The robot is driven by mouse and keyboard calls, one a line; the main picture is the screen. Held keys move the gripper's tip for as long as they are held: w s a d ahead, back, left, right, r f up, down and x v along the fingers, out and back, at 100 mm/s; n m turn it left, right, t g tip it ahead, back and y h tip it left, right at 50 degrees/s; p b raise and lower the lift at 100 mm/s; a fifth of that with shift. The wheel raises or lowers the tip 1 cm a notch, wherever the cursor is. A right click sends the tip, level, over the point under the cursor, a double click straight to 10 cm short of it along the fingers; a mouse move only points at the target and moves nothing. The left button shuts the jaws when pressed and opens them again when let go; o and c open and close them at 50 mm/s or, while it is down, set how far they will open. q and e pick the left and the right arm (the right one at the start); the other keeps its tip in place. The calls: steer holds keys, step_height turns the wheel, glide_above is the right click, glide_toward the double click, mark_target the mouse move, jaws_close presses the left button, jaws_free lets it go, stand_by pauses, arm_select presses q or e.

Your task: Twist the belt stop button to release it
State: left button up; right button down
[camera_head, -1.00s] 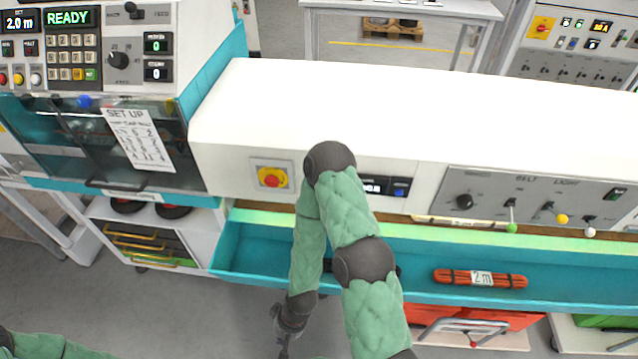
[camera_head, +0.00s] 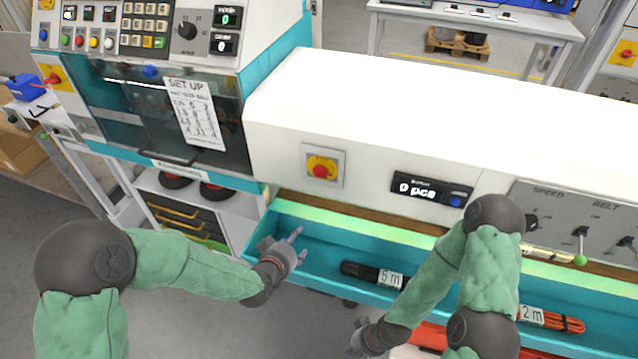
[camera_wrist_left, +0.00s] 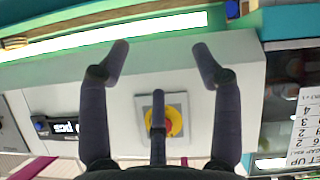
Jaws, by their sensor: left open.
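In the left wrist view, my left gripper's fingers (camera_wrist_left: 160,68) are spread, facing the panel. My right gripper (camera_head: 362,340) is low at the bottom edge of the head view; its fingers are not clear.
A teal trough (camera_head: 318,265) runs below the panel, holding a black cable bundle marked 5 m (camera_head: 372,275) and an orange one marked 2 m (camera_head: 555,320). A small display (camera_head: 432,190) sits right of the button. A hooded cabinet (camera_head: 150,100) stands at left.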

mark_target(319, 175)
arm_select(q)
steer(key=w+d+r+m+t+h+b, duration=0.1)
steer(key=d+r+t+b, duration=0.15)
steer(key=r, duration=0.45)
steer(key=w+d+r+t+h+b, duration=0.1)
steer(key=r+t, duration=0.3)
steer(key=r, duration=0.3)
steer(key=x, duration=0.3)
steer(key=b+x, duration=0.1)
steer(key=x, duration=0.3)
steer(key=f+b+x, duration=0.1)
steer(key=x, duration=0.2)
steer(key=shift+w+r, duration=0.1)
steer(key=shift+w, duration=0.2)
